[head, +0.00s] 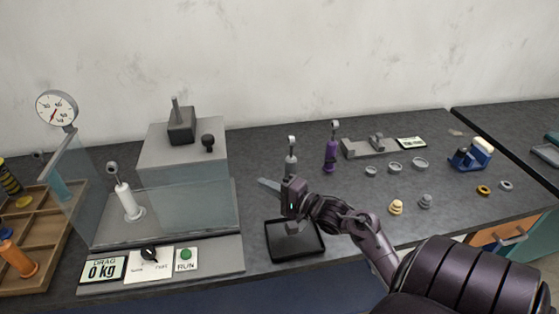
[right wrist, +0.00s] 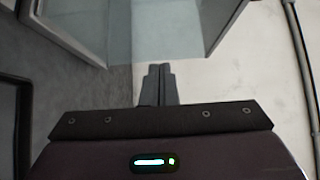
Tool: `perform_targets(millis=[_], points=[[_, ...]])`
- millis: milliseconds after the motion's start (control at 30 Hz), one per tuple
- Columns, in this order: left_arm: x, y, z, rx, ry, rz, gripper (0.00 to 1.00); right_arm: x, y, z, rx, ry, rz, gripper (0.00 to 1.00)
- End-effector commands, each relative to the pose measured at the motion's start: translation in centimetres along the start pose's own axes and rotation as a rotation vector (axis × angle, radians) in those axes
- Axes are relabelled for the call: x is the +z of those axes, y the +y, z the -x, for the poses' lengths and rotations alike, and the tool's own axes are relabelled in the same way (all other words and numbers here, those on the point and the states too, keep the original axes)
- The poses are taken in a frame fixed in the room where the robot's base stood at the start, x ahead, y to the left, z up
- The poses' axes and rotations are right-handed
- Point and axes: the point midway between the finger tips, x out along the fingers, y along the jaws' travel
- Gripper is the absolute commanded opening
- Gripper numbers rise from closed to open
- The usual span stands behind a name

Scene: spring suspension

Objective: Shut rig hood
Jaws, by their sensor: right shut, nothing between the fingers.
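The test rig stands at the left of the bench in the head view, with a grey block (head: 183,155) and a clear hood (head: 190,212). One clear panel (head: 72,190) of the hood stands at the left side, angled outward beside the white damper (head: 127,203). My right gripper (head: 262,182) is shut and empty, to the right of the rig, with its fingers pointing left toward it. In the right wrist view its fingertips (right wrist: 160,68) are together, with clear panels and grey edges of the rig beyond. My left gripper is not in view.
A black tray (head: 270,256) lies below my right gripper. Grey and purple dampers (head: 331,150) stand behind it. The control panel (head: 130,266) with a green button is in front of the rig. A wooden tray (head: 62,222) is at the far left. Small rings and parts lie on the right.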

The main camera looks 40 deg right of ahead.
Motion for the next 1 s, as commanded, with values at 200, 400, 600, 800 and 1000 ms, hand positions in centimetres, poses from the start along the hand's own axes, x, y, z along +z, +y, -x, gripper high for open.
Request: perform_targets(millis=[200, 400, 600, 800, 1000], points=[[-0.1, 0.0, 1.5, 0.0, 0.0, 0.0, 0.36, 0.8, -0.4, -4.1, 0.0, -0.001, -0.002, 0.0], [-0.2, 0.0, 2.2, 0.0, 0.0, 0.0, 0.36, 2.5, -0.1, -5.6, 0.001, 0.0, -0.001, 0.0], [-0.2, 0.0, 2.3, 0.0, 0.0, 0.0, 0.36, 2.8, 0.0, -6.0, 0.001, 0.002, 0.003, 0.0], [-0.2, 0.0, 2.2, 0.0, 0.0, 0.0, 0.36, 2.8, 0.0, -6.0, 0.001, 0.001, 0.002, 0.0], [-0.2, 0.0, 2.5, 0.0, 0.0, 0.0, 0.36, 3.4, -0.1, -6.5, 0.0, 0.0, 0.001, 0.0]])
